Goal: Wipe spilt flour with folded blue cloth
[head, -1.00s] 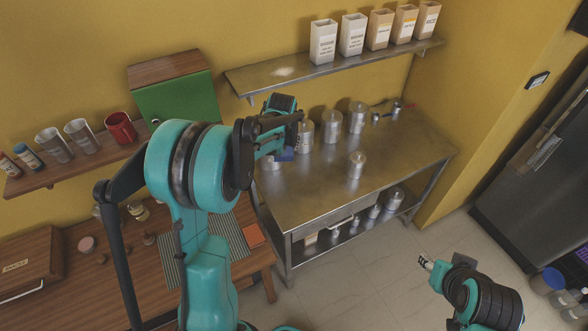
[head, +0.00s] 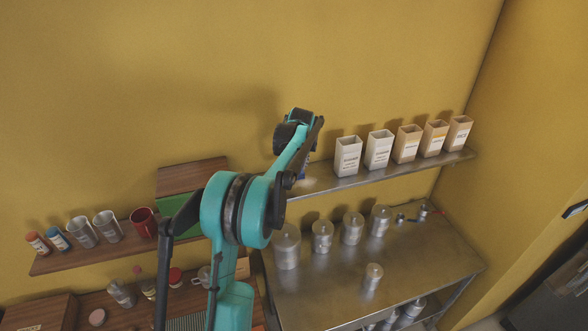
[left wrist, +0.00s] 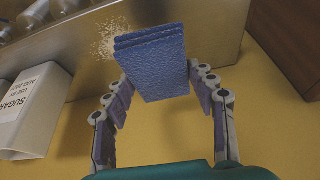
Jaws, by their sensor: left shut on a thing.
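The folded blue cloth (left wrist: 152,62) is held between the fingertips of my left gripper (left wrist: 158,84) in the left wrist view. Only a sliver of the cloth shows beside my arm in the head view. The spilt flour (left wrist: 108,38) is a pale grainy patch on the steel shelf (left wrist: 210,50), just left of the cloth's far edge in the wrist view. The cloth overlaps part of the patch in that view; I cannot tell whether it touches the shelf. In the head view, the flour (head: 311,183) is partly hidden by my left arm. My right gripper is out of view.
Several labelled canisters (head: 347,158) stand right of the flour on the shelf; a sugar canister (left wrist: 27,112) is close in the wrist view. Steel canisters (head: 286,247) stand on the steel table (head: 325,290) below. A red mug (head: 143,222) and cups are on the left shelf.

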